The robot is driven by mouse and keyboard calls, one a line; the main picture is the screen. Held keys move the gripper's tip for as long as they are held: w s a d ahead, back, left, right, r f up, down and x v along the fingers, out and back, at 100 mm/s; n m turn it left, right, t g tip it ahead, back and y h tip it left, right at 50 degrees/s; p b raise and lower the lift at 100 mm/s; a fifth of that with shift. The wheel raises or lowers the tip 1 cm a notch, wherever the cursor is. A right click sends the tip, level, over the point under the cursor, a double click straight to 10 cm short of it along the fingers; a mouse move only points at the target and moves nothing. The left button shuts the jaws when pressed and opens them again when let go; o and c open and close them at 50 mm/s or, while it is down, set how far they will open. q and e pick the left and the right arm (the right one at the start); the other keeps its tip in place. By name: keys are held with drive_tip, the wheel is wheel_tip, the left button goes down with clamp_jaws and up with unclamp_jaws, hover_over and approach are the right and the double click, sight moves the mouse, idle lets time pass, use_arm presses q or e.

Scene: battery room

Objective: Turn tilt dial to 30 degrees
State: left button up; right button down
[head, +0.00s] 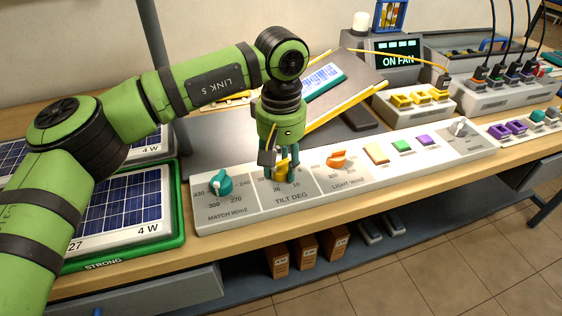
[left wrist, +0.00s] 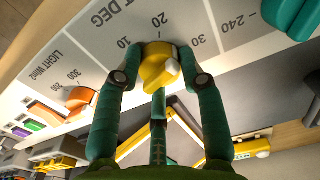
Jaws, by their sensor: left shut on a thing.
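The yellow tilt dial (head: 281,174) sits on the TILT DEG section of the long pale control panel (head: 400,164). My left gripper (head: 279,166) points down over it, with its teal fingers closed around it. In the left wrist view the yellow dial (left wrist: 157,64) is between the fingers of my left gripper (left wrist: 160,78). The marks 10, 20 and 30 show around its far side. A pale tip on the dial shows at its right side; I cannot tell the exact reading. My right gripper is in neither view.
A teal dial (head: 220,184) is left of the tilt dial and an orange dial (head: 337,158) is right of it. Coloured buttons follow further right. A solar panel on a green tray (head: 180,222) stands at left. A tilted dark board with yellow edges (head: 345,98) is behind.

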sight(281, 163)
use_arm(q)
drive_tip(key=shift+f+m, duration=0.1)
drive_tip(key=shift+m, duration=1.9)
drive_tip(key=o, duration=1.2)
drive_tip(key=shift+c, duration=0.2)
drive_tip(key=shift+r, duration=0.6)
wheel_tip(281, 163, up, 11)
drive_tip(key=shift+f, duration=0.1)
